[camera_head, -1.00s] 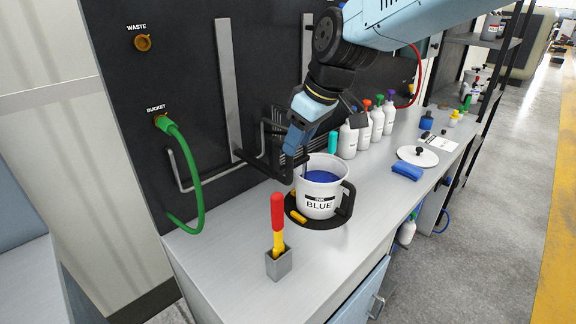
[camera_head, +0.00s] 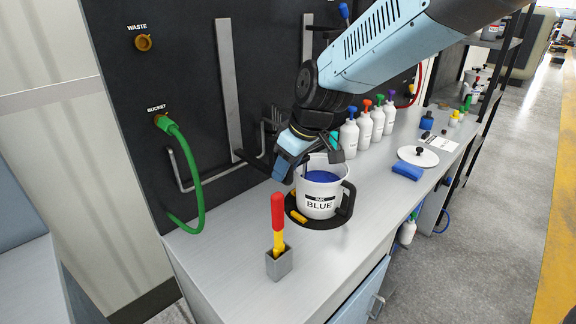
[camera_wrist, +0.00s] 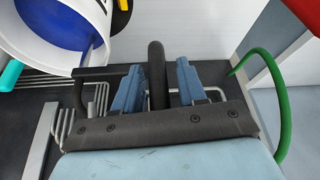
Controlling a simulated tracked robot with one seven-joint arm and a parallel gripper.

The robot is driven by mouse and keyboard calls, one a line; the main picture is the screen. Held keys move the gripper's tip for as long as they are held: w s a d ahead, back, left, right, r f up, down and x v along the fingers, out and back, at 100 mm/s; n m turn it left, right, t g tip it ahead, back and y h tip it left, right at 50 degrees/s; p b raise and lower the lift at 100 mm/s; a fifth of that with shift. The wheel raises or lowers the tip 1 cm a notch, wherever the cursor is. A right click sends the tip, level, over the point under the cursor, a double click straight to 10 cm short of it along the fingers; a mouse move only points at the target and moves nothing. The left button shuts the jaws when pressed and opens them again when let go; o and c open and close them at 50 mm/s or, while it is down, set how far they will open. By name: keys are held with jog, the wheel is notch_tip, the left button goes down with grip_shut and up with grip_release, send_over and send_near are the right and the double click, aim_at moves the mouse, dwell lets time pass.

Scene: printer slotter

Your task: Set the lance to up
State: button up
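The black bar (camera_wrist: 157,75), which looks like the lance's handle, stands between the two blue fingers of my gripper (camera_wrist: 158,90) in the wrist view. The fingers are apart with a gap visible at the right finger, so the gripper is open around or over the bar. I cannot tell whether the left finger touches it. In the head view my gripper (camera_head: 281,172) points down at the left rim of the white bucket of blue ink (camera_head: 318,192). A black arm (camera_head: 252,162) runs from the wall panel toward my gripper; its end is hidden behind the gripper.
The bucket stands on a dark round plate, with a black handle on its right. A red-and-yellow tool (camera_head: 278,222) stands in a grey holder in front. A green hose (camera_head: 192,165) hangs left. Several white bottles (camera_head: 363,130) stand behind.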

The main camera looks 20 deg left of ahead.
grip_shut()
